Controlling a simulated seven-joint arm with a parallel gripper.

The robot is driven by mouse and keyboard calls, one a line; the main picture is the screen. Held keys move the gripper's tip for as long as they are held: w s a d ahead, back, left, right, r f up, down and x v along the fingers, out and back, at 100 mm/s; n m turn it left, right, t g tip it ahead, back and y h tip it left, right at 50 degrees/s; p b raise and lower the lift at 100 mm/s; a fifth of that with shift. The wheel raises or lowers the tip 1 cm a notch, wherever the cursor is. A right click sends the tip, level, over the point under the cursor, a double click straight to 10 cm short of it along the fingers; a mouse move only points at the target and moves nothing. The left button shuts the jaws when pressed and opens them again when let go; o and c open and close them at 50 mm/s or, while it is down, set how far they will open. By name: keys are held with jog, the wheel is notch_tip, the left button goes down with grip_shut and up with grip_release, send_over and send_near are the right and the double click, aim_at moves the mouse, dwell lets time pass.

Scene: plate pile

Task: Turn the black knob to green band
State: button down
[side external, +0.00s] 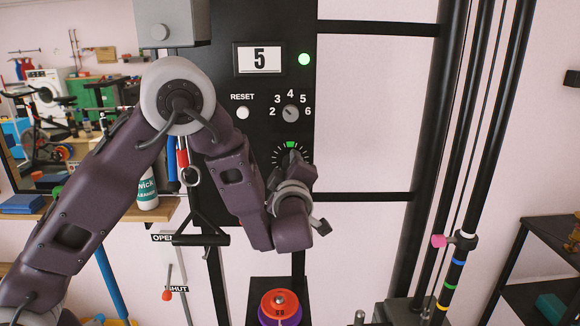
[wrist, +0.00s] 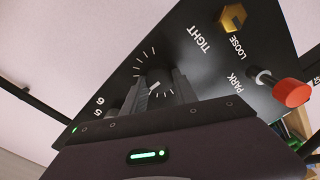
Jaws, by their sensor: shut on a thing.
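The black knob (wrist: 155,78) is on the black panel, inside a ring of white tick marks in the wrist view. A small white mark shows on its face. My gripper (wrist: 162,84) is shut on the knob, its grey fingers on either side. In the side external view my gripper (side external: 289,163) covers most of the dial and the knob. The green band (side external: 291,144) shows at the top of that dial. The band cannot be made out in the wrist view, so the knob's pointing relative to it is unclear.
A black pull handle (side external: 201,239) hangs to the left. A red-topped weight stack (side external: 281,304) stands below.

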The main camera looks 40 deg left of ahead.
jog(key=shift+n, duration=0.4)
jog(key=c, duration=1)
grip_release()
jog(key=shift+o, duration=0.2)
jog(key=v, duration=0.7)
